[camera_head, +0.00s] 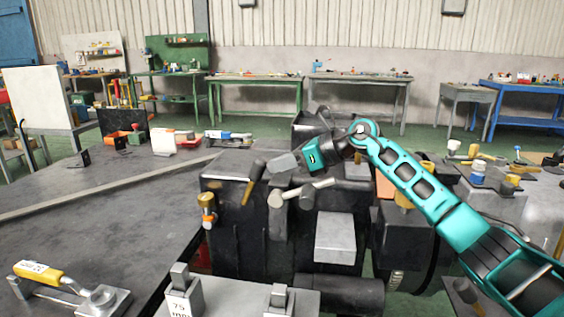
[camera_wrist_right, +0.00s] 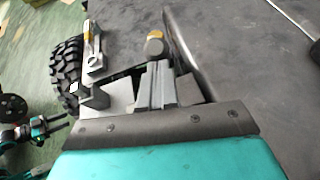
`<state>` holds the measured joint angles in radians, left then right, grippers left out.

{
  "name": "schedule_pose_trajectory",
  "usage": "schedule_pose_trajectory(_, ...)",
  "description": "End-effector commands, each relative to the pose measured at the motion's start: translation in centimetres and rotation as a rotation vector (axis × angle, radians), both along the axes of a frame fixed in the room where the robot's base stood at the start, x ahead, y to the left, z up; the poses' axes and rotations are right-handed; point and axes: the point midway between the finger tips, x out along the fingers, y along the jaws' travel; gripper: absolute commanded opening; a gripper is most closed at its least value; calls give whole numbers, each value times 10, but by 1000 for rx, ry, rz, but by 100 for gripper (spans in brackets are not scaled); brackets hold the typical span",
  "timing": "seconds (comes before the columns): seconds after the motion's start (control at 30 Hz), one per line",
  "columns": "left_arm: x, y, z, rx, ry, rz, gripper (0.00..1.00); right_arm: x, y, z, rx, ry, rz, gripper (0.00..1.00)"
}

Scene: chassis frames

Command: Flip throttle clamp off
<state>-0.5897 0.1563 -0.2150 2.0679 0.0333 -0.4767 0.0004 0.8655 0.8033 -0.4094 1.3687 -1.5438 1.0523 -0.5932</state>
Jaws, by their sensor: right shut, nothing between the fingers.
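I cannot tell for sure which part is the throttle clamp. A dark lever with a brown handle (camera_head: 252,182) stands tilted on top of the black chassis block (camera_head: 225,168). My right gripper (camera_head: 284,163) is shut and empty, just right of the brown handle; contact cannot be made out. In the right wrist view its closed grey fingers (camera_wrist_right: 158,84) point at a round tan knob (camera_wrist_right: 155,44), with a dark bar (camera_wrist_right: 182,45) beside them. My left gripper (camera_wrist_right: 66,120) seems to show low at the left there.
A toggle clamp with a yellow handle (camera_head: 42,272) lies at the lower left. A brass-coloured knob (camera_head: 206,201) stands at the block's left side. A grey block marked 75 mm (camera_head: 182,296) is in front. The left table (camera_head: 95,215) has clear room and a long bar.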

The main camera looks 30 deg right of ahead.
Motion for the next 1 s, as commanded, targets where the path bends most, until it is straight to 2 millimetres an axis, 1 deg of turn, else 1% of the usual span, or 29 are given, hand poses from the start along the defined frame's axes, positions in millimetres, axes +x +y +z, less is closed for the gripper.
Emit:
schedule_pose_trajectory(0.03,0,0,9,0,-1,0,43,1,1,7,-8,6,1,0)
schedule_pose_trajectory(0.13,0,0,13,-1,-2,0,43,2,3,5,-19,15,0,0)
schedule_pose_trajectory(0.53,0,-1,31,-6,-2,3,43,6,8,11,-60,45,2,0)
schedule_pose_trajectory(0.73,1,-1,55,-7,-7,9,43,11,15,20,-108,83,2,0)
schedule_pose_trajectory(0.8,-1,2,61,-1,-10,15,43,13,19,24,-136,102,4,0)
schedule_pose_trajectory(0.87,-9,13,54,18,11,28,43,16,22,27,-164,123,3,0)
schedule_pose_trajectory(1.0,-15,23,64,40,11,43,43,24,33,34,-240,180,3,0)
